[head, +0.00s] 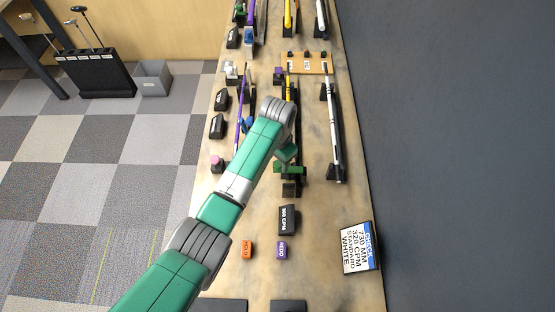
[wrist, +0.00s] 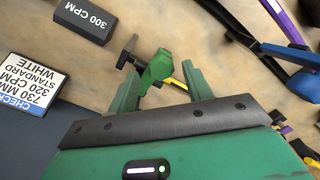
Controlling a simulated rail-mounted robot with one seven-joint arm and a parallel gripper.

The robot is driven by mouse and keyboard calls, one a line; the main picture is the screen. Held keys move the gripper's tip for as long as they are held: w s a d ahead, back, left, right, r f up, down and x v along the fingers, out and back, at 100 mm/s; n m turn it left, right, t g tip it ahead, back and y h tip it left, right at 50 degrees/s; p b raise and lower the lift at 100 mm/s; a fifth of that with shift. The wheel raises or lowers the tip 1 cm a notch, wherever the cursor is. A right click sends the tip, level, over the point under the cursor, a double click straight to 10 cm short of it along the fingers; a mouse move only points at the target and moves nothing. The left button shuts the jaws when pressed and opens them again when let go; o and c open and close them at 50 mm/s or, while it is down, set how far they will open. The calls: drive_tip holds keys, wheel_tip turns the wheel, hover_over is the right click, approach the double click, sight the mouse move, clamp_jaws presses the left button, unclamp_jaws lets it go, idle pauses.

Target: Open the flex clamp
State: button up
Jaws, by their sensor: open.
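A green clamp (head: 294,169) sits on a black stand at the near end of the yellow-banded shaft (head: 290,88); I take it for the flex clamp. In the wrist view its green body (wrist: 155,69) lies just ahead of my gripper, between the fingertips in the picture. My gripper (wrist: 161,72) is open with nothing held. Whether the fingers touch the clamp, I cannot tell. In the head view, my arm's end hides part of the shaft beyond the clamp.
A black 300 CPM block (head: 287,219), an orange block (head: 247,249), a purple block (head: 282,250) and a check sign (head: 359,248) stand nearer on the bench. A purple shaft (head: 239,133) lies left, a white one (head: 334,115) right. A dark wall borders the right.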

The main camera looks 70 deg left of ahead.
drive_tip(key=shift+f, duration=0.8)
drive_tip(key=shift+c, duration=0.2)
